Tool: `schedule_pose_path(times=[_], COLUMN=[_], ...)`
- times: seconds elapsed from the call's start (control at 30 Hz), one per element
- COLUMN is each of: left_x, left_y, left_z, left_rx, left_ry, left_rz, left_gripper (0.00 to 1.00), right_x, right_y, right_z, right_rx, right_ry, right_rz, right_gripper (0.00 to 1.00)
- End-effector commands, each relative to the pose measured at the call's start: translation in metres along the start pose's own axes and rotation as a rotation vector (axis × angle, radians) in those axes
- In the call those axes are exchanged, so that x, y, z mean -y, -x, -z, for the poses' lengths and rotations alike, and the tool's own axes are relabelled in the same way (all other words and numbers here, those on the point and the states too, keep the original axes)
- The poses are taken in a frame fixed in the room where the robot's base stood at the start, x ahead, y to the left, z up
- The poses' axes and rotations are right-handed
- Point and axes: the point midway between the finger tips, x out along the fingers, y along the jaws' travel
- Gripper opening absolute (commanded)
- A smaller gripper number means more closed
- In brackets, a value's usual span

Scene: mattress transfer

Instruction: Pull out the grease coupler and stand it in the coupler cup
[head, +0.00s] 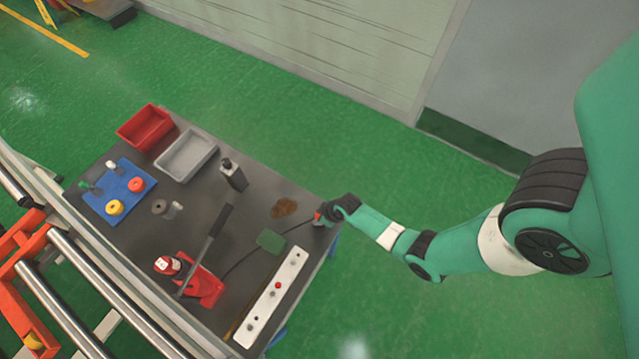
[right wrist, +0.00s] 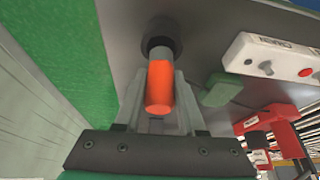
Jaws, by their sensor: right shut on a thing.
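The grease coupler (right wrist: 160,88) has an orange grip and a grey metal end. My right gripper (right wrist: 159,98) is shut on its orange part. The grey end meets a dark round holder (right wrist: 158,32) on the table; I cannot tell how deep it sits or whether this is the coupler cup. In the head view, my right gripper (head: 327,212) is at the table's right corner, with a bit of the orange coupler (head: 317,216) showing. My left gripper is not in view.
The grey table (head: 235,240) holds a white strip with knobs (head: 270,298), a green block (head: 271,241), a red jack (head: 205,287), a dark bottle (head: 233,175), a blue mat (head: 120,192), and red (head: 145,126) and grey (head: 186,154) bins. A brown stain (head: 284,207) lies near my gripper.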

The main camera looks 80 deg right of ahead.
Motion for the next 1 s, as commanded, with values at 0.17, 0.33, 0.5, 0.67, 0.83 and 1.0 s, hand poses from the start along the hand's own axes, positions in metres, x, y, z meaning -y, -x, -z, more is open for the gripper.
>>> schedule_pose_path(times=[0.17,0.33,0.5,0.67,0.83,1.0], left_x=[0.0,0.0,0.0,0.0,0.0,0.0], left_y=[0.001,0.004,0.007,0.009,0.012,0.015], left_z=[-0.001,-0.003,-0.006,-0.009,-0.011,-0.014], left_rx=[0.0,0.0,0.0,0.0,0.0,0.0], left_ry=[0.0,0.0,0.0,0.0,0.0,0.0], left_rz=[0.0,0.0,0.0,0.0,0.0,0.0], left_gripper=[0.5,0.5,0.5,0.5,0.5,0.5], right_x=[0.0,0.0,0.0,0.0,0.0,0.0], right_y=[-0.001,-0.005,-0.009,-0.013,-0.017,-0.02], right_z=[0.0,-0.002,-0.003,-0.005,-0.006,-0.008], right_rx=[-0.001,-0.001,-0.001,-0.001,-0.001,-0.001], right_ry=[0.0,0.0,0.0,0.0,0.0,0.0], right_rz=[0.0,0.0,0.0,0.0,0.0,0.0], right_gripper=[0.0,0.0,0.0,0.0,0.0,0.0])
